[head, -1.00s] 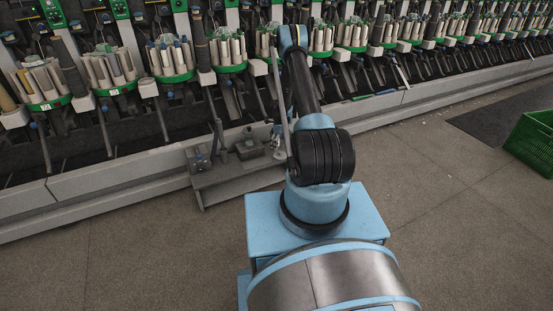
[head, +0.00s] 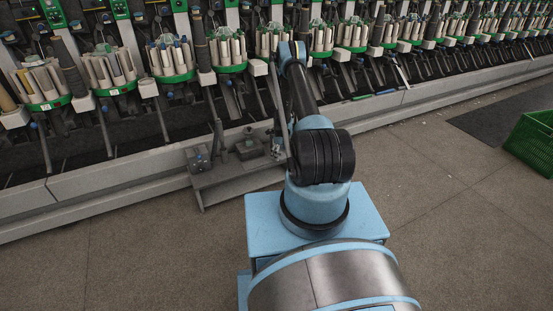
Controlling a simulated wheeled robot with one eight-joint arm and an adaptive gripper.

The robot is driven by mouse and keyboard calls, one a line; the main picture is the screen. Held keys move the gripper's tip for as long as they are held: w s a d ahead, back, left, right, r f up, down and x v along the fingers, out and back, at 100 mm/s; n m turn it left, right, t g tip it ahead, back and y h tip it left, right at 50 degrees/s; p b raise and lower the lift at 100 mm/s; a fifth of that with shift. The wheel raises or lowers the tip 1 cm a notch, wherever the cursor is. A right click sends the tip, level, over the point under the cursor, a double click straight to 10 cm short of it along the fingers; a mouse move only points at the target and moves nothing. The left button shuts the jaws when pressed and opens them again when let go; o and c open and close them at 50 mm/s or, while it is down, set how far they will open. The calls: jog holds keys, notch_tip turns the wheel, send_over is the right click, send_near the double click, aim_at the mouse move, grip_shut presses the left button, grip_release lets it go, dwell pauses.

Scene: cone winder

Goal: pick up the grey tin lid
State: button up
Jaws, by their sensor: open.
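A low grey bench (head: 225,188) stands against the machine's base, left of my arm, with several small grey items on it. A squat grey block-like item (head: 249,150) sits near its middle. I cannot single out the grey tin lid among these items at this size. My gripper (head: 277,149) hangs over the right end of the bench, small and partly hidden by my own arm. It looks open, and I see nothing held in it. Whether it touches anything there is unclear.
A dark boxy item (head: 198,158) and a thin upright piece (head: 219,136) stand on the bench's left part. The winding machine (head: 120,165) runs along the back with cones in green holders. A green crate (head: 531,145) is at far right. The floor between is clear.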

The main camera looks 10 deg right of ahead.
jog(key=shift+c, duration=0.6)
jog(key=c, duration=1)
